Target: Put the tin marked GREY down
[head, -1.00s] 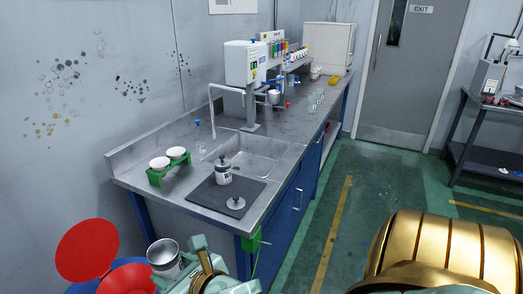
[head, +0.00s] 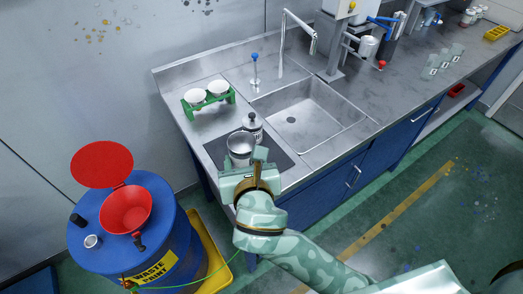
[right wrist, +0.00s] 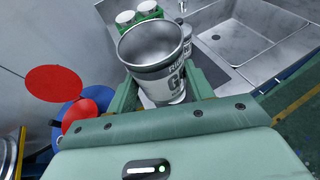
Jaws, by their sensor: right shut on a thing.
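The open, empty-looking metal tin (head: 239,146) is in my right gripper (head: 244,163), at the dark mat on the near end of the counter. In the right wrist view the tin (right wrist: 152,50) is upright between the jaws, with a partly hidden label starting with "G". I cannot tell whether its base touches the mat (head: 280,160). A second, lidded tin (head: 252,122) stands just behind it; part of it also shows in the right wrist view (right wrist: 187,38). My left gripper is not in view.
A green rack (head: 209,104) with two white-topped cups stands behind the mat. The sink (head: 305,115) lies to the right. A blue waste-paint drum (head: 130,240) with a red funnel (head: 125,208) and raised red lid stands left of the counter. The mat's right part looks clear.

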